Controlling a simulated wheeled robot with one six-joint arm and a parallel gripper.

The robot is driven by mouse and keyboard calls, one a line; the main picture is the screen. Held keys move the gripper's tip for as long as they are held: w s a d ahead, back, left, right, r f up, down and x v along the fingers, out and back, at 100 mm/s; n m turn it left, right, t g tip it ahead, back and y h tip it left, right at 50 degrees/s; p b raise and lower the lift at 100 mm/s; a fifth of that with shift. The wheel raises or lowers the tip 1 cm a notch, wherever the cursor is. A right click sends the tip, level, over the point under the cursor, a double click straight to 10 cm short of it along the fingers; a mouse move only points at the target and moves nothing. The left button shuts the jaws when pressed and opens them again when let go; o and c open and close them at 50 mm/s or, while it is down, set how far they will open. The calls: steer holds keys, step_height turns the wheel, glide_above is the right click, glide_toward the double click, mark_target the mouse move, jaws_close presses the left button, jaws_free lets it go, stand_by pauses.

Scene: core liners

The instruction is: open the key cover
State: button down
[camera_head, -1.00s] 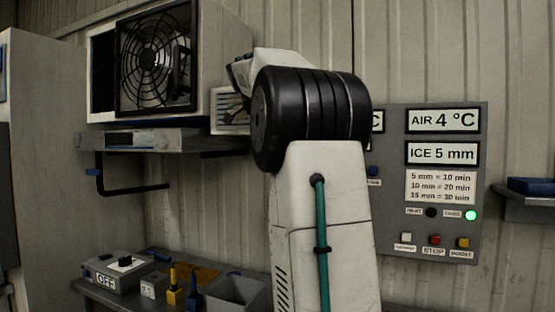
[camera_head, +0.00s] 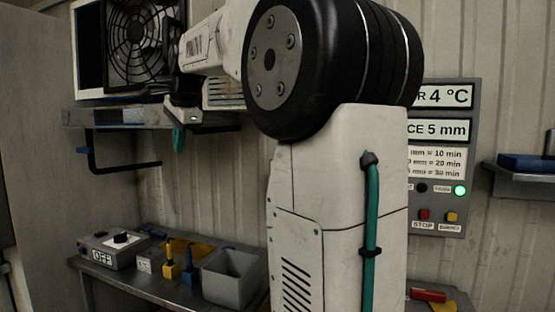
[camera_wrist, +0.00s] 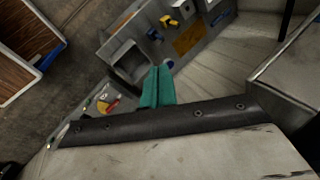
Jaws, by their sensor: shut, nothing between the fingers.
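I cannot make out a key cover for certain in either view. The grey control panel (camera_head: 470,150) is on the wall at right, with a lit green lamp and red and yellow buttons; my arm hides its left part. A grey box marked OFF (camera_head: 107,250) with a knob stands on the bench at left. My gripper (camera_head: 178,142), with teal fingers, points down beside the shelf under the fan unit, above the bench and apart from it. In the wrist view its fingers (camera_wrist: 157,86) are together and empty, with the bench beyond them.
The metal bench (camera_head: 165,282) holds a grey bin (camera_head: 232,278), a yellow block (camera_head: 171,269) and a blue block (camera_head: 190,273). The fan unit (camera_head: 132,45) sits on a shelf (camera_head: 150,115) with a dark rail below. A red item (camera_head: 428,295) lies at lower right.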

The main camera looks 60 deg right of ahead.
steer(key=w+a+r+m+t+h, duration=0.1)
steer(key=w+a+r+m+t, duration=0.15)
steer(key=w+a+t, duration=0.65)
steer(key=s+d+f+m+g+h, duration=0.3)
steer(key=s+d+m+g+h, duration=0.25)
steer(key=s, duration=0.35)
steer(key=s+d+f+m+g+h, duration=0.2)
steer(key=s+d+m+g+h, duration=0.3)
steer(key=s, duration=0.4)
steer(key=s+d+f+m+g+h, duration=0.35)
steer(key=s+m+g+h, duration=0.2)
steer(key=s, duration=0.45)
steer(key=d+r+n, duration=0.1)
steer(key=d, duration=0.9)
steer(key=shift+s+d+g+y, duration=0.2)
steer(key=shift+s+g+y, duration=0.1)
steer(key=shift+s+y, duration=0.15)
